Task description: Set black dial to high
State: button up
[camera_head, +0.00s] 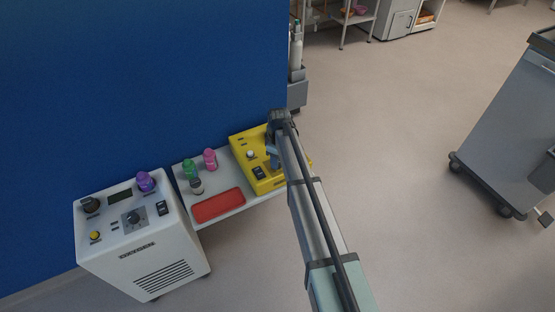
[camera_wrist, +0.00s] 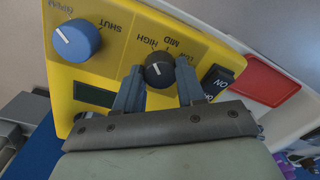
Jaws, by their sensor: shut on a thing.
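The black dial (camera_wrist: 159,70) is a round knob with a pale mark on a yellow panel (camera_wrist: 115,65) in the wrist view. HIGH and MID are printed beside it, upside down in this view. The exact way its mark points is hard to tell. My gripper (camera_wrist: 158,80) has one finger on each side of the dial and is shut on it. In the head view my gripper (camera_head: 272,150) is over the yellow unit (camera_head: 278,182), and the arm hides part of that unit. I cannot make out the black dial there.
A blue dial (camera_wrist: 77,40) marked SHUT and a black ON/OFF switch (camera_wrist: 216,82) flank the dial. A red tray (camera_head: 218,206) and several small bottles share the shelf. A white machine (camera_head: 150,262) with other knobs stands left. A blue wall (camera_head: 140,80) rises behind.

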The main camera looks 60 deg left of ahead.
jog(key=o, duration=1)
jog(key=shift+o, duration=0.2)
notch_tip(320, 180, up, 14)
jog(key=shift+w+a, duration=0.15)
jog(key=shift+w, duration=0.1)
jog(key=shift+f+m, duration=0.1)
jog(key=shift+m, duration=0.2)
